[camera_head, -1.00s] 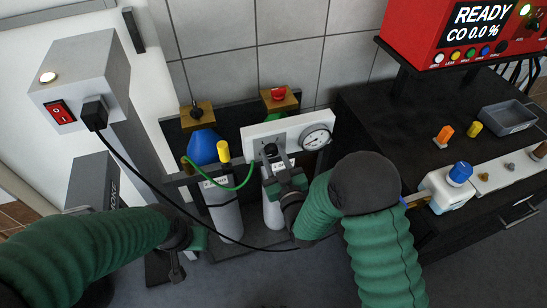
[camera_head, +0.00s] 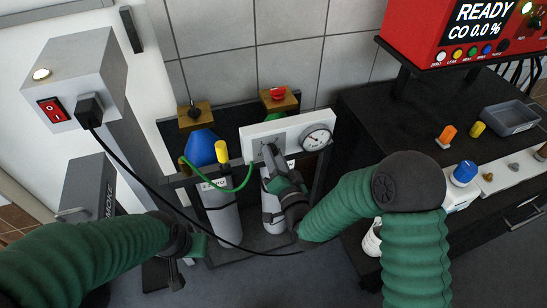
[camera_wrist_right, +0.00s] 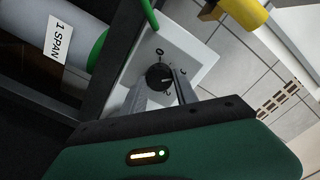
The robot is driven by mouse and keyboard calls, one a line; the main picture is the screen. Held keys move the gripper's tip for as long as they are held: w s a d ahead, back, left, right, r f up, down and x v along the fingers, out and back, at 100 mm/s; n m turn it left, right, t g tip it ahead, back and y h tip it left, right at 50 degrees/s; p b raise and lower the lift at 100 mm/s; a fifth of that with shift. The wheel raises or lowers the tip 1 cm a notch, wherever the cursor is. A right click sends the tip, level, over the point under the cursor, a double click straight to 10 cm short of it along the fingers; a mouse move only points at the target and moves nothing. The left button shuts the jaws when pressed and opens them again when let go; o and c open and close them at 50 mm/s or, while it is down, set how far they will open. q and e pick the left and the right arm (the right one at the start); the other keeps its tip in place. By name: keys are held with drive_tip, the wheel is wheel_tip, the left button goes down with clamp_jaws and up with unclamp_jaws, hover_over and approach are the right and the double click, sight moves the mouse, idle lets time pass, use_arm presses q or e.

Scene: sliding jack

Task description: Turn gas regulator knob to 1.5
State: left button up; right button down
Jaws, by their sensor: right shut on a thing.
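The gas regulator is a white panel (camera_head: 252,132) with a round gauge (camera_head: 315,137) at its right end. Its black knob (camera_wrist_right: 159,77) shows in the right wrist view on the white plate, with a "0" above it and a "2" below right. A pale mark on the knob points roughly right, but the exact setting is unclear. My right gripper (camera_head: 270,152) reaches up to the panel and hides the knob in the head view. Its two fingers (camera_wrist_right: 163,88) are shut on the knob. My left gripper (camera_head: 187,247) hangs low at the left, away from the regulator; its jaw opening is unclear.
Gas cylinders (camera_head: 222,215) stand in a rack under the panel, with a green hose (camera_head: 238,188) and a black cable (camera_head: 150,196) in front. A grey switch box (camera_head: 75,75) is at left. A black bench (camera_head: 420,130) with a red analyzer (camera_head: 430,40) is at right.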

drive_tip(key=shift+d+f+m, duration=0.1)
drive_tip(key=shift+f+m, duration=0.1)
drive_tip(key=shift+m, duration=1.95)
drive_tip(key=shift+f+m, duration=0.2)
drive_tip(key=shift+m, duration=1.95)
drive_tip(key=shift+s, duration=0.1)
drive_tip(key=c, duration=1.2)
unclamp_jaws()
drive_tip(key=shift+o, duration=1.2)
drive_tip(key=shift+r, duration=0.1)
drive_tip(key=shift+d, duration=0.1)
